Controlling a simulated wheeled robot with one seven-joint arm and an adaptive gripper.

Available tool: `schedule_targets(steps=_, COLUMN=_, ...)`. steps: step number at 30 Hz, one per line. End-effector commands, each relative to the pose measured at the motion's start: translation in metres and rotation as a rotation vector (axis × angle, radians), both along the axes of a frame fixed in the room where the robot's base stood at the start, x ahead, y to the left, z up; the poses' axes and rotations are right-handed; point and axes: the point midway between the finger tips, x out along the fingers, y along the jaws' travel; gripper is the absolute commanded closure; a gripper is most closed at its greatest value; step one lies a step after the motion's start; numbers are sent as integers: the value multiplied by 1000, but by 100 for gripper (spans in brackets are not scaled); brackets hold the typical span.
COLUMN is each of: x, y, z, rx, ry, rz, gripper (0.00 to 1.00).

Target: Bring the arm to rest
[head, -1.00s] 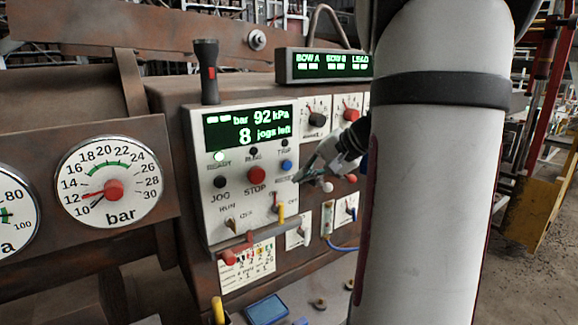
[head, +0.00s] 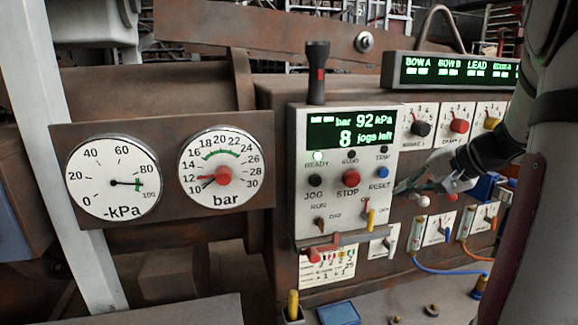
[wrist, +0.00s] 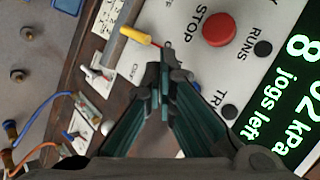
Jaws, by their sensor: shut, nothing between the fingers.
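My gripper (head: 404,187) is at the right edge of the control box (head: 297,200) in the head view, close to the blue RESET button (head: 383,172). In the wrist view my gripper (wrist: 165,92) has its two fingertips together, with nothing between them. The fingertips lie over the panel face, near the yellow-tipped lever (wrist: 135,36) and the red STOP button (wrist: 222,28). I cannot tell whether they touch the panel. My arm (head: 490,150) comes in from the right and hides part of the panel there.
Two dials, one in -kPa (head: 113,176) and one in bar (head: 205,182), are at the left. The display (head: 350,131) reads 92 kPa and 8 jogs left. A black torch (head: 317,75) stands on top. Knobs (head: 459,126) and blue and orange cables (head: 450,272) are at the right.

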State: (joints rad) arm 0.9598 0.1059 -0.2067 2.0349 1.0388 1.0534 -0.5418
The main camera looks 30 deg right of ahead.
Motion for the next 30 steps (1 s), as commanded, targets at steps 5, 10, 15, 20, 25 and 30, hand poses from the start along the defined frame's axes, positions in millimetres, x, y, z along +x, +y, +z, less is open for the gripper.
schedule_targets(steps=5, x=1, y=3, z=1, rx=-2, ry=3, rz=7, gripper=100)
schedule_targets(steps=10, x=11, y=57, z=8, rx=-36, ry=47, rz=123, gripper=100)
schedule_targets(steps=15, x=5, y=166, z=15, rx=-154, ry=154, rz=366, gripper=100)
schedule_targets(steps=20, x=-26, y=248, z=14, rx=-325, ry=235, rz=579, gripper=100)
schedule_targets(steps=25, x=-69, y=302, z=10, rx=-551, ry=269, rz=761, gripper=100)
schedule_targets(steps=30, x=-100, y=324, z=6, rx=-749, ry=255, rz=870, gripper=100)
